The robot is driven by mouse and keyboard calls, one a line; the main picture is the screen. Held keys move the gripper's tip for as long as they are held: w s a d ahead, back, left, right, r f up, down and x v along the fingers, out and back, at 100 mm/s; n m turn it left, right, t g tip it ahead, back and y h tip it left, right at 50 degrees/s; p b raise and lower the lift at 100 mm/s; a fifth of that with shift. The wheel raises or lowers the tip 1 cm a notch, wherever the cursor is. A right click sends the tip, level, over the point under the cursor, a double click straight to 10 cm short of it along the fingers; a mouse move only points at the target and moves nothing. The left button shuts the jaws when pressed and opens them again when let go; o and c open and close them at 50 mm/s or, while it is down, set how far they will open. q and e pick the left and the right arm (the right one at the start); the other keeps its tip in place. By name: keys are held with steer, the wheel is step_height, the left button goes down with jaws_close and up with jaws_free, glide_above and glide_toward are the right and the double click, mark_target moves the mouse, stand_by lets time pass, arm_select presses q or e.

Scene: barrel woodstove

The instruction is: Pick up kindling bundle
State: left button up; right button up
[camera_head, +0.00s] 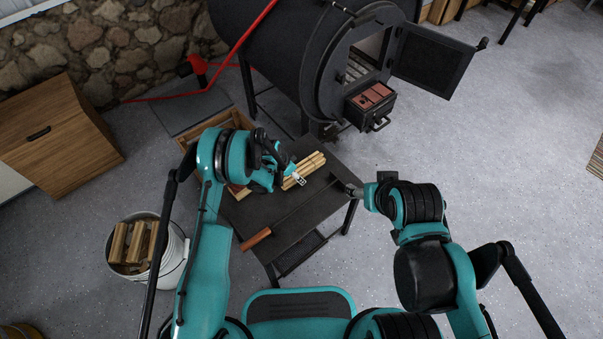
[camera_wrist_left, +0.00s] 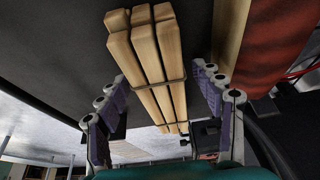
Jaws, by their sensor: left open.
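The kindling bundle (camera_head: 308,168) is several pale wood sticks tied with dark bands, lying on the small dark table (camera_head: 318,212). My left gripper (camera_head: 290,178) is at the bundle's near left end. In the left wrist view the bundle (camera_wrist_left: 150,55) runs lengthwise between the spread fingers of my left gripper (camera_wrist_left: 157,80). The fingers are open on either side of it; I cannot tell whether they touch it. My right gripper (camera_head: 350,190) is at the table's right edge, and its fingers are too small to read.
A wooden-handled tool (camera_head: 257,238) lies across the table. The black barrel stove (camera_head: 290,50), with its door (camera_head: 430,60) open, stands behind. A white bucket of wood (camera_head: 172,262) is at left, beside a wooden cabinet (camera_head: 60,135). Open floor lies to the right.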

mark_target(299, 171)
arm_select(q)
jaws_close()
stand_by(0.3)
steer(key=shift+r+p, duration=0.4)
steer(key=shift+r, duration=0.1)
steer(key=r, duration=0.1)
steer(key=r+p, duration=0.2)
steer(key=r, duration=0.1)
steer(key=shift+s+d, duration=0.2)
steer(key=shift+s, duration=0.15)
steer(key=s+d+r+p, duration=0.3)
steer(key=s+r, duration=0.3)
steer(key=s, duration=0.3)
steer(key=shift+s+d, duration=0.4)
steer(key=shift+d, duration=0.5)
